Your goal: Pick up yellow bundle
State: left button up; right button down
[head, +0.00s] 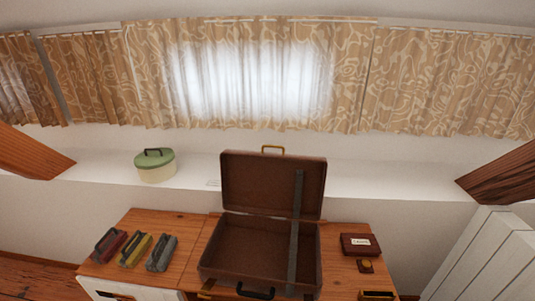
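In the head view the yellow bundle (135,251) lies on the left part of the wooden surface. It sits between a dark red bundle (109,246) on its left and a grey bundle (162,253) on its right. It looks narrow, with a dark strap or handle on top. Small gaps show between the bundles. Neither of my grippers shows in this view.
An open, empty-looking brown suitcase (262,252) stands right of the bundles, lid raised. A small labelled box (360,244) is at the right. A green-lidded round box (156,165) stands on the white ledge (385,186) behind. Timber braces flank both sides.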

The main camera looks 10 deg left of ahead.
aim_at(135, 249)
jog(key=u, duration=1.6)
